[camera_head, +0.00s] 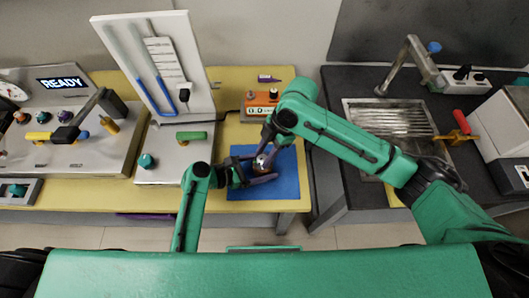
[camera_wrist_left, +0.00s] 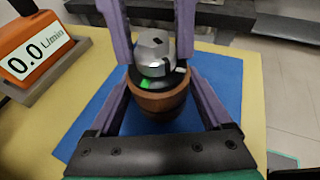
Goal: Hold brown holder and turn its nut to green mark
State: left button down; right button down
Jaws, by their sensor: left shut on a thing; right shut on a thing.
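The brown holder (camera_wrist_left: 158,104) stands upright on the blue mat, with a silver nut (camera_wrist_left: 152,50) on top. A dark ring under the nut carries a green mark (camera_wrist_left: 146,85) on its near side and a pale mark (camera_wrist_left: 181,70) to the right. My left gripper (camera_wrist_left: 158,88) is shut on the holder, one purple finger on each side. My right gripper (camera_wrist_left: 152,58) comes from the far side, its purple fingers shut around the nut. The head view shows holder and nut small (camera_head: 259,163), partly hidden by both grippers. The nut's exact pointer direction is unclear.
The blue mat (camera_head: 285,184) lies on the yellow table. An orange flow meter (camera_head: 261,105) reading 0.0 L/min stands behind it. A white panel stand (camera_head: 160,65) and a READY console (camera_head: 62,83) stand left. A sink (camera_head: 388,118) is on the dark counter at right.

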jog(key=m+t, duration=0.1)
jog(key=m, duration=0.2)
jog(key=m+t, duration=0.1)
jog(key=m, duration=0.2)
jog(key=shift+s+y, duration=0.15)
jog(key=shift+y, duration=0.15)
jog(key=m+t, duration=0.2)
jog(key=m, duration=0.2)
jog(key=shift+a+r+m, duration=0.1)
jog(key=shift+m, duration=0.3)
jog(key=shift+c, duration=2.2)
grip_release()
pick_arm(q)
jog(key=shift+f, duration=0.1)
grip_release()
pick_arm(e)
jog(key=v, duration=1.2)
jog(key=shift+a, duration=0.3)
